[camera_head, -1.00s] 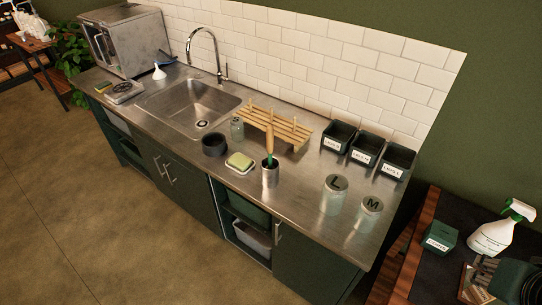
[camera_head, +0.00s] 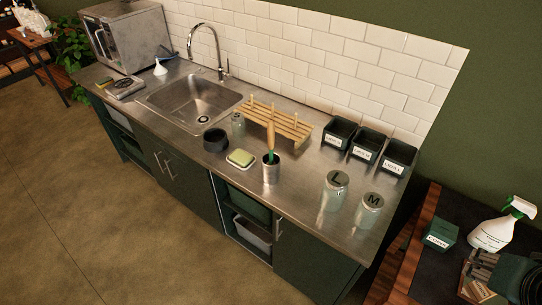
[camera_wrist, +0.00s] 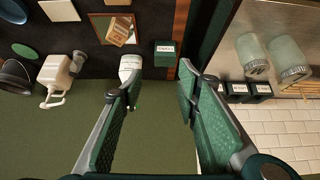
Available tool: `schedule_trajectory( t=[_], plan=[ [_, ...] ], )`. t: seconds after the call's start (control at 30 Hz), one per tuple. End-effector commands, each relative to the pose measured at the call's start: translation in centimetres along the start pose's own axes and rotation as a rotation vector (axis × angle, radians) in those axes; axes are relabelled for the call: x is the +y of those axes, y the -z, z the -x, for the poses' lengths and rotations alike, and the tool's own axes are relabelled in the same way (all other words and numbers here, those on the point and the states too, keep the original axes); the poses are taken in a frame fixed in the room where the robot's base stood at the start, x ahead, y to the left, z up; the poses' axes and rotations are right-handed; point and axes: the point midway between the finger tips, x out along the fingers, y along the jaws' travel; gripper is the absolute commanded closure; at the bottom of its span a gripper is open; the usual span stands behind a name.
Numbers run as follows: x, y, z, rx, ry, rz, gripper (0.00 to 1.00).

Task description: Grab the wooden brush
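The brush with a wooden handle (camera_head: 271,135) stands upright in a metal cup (camera_head: 271,172) on the steel counter, in the head view. A green part shows low on it, just above the cup rim; its lower end is hidden inside the cup. I cannot make out the brush in the wrist view. My gripper (camera_wrist: 156,82) shows in the wrist view with its two green-padded fingers spread wide and nothing between the pads. It is apart from the brush.
Near the cup are a soap dish (camera_head: 240,159), a black bowl (camera_head: 215,140) and a wooden rack (camera_head: 285,122). Glass jars (camera_head: 333,191) and labelled dark bins (camera_head: 367,145) stand to the right. A spray bottle (camera_head: 492,233) stands on the right-hand table. The sink (camera_head: 190,101) is left.

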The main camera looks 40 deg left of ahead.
Motion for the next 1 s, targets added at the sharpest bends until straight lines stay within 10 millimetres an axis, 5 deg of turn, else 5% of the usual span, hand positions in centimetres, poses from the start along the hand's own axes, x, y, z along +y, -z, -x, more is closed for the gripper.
schedule_trajectory(
  t=[0.37, 1.0],
  plan=[
    [-2.9, 3.5, 0.6, -0.043, 0.039, 0.09, 0.67],
    [-13.8, 12.4, 0.9, -0.173, 0.151, 0.379, 0.67]
  ],
)
